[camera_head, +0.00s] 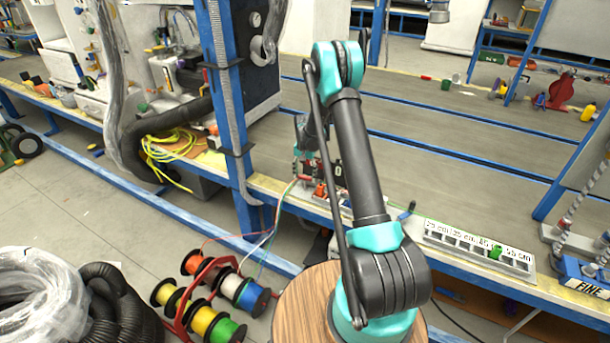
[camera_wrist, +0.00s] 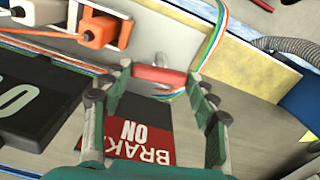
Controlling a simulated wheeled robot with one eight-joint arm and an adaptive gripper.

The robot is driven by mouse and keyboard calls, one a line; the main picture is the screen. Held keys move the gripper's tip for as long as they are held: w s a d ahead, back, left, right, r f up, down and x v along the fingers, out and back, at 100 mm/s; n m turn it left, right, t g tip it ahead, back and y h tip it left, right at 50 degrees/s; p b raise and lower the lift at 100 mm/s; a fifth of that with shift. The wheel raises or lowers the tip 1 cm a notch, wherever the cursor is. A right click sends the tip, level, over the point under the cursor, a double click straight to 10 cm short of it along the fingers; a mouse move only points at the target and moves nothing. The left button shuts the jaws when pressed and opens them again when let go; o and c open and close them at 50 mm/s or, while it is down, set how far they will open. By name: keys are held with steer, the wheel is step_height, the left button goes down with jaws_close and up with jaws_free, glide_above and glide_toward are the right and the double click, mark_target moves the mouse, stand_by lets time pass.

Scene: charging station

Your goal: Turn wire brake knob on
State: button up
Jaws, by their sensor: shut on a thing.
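The wire brake knob (camera_wrist: 160,75) is a red bar in the upper middle of the wrist view, lying roughly level across the picture. My gripper (camera_wrist: 157,80) has one green-and-grey finger at each end of the knob and is shut on it. Below it, a red and black label (camera_wrist: 140,142) shows inverted letters, with "BRAK" readable. In the head view my gripper is mostly hidden behind my own arm, at the bench's near edge, and I cannot make out the knob there.
Coloured wires (camera_wrist: 212,45) run close by on the right. A black block (camera_wrist: 38,105) lies at left. In the head view, wire spools (camera_head: 215,300) stand on the floor, and a labelled tray (camera_head: 478,250) lies right of my arm.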

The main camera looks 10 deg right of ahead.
steer(key=shift+m, duration=0.8)
steer(key=o, duration=1.2)
steer(key=shift+c, duration=0.2)
steer(key=shift+r, duration=0.1)
step_height(320, 180, up, 12)
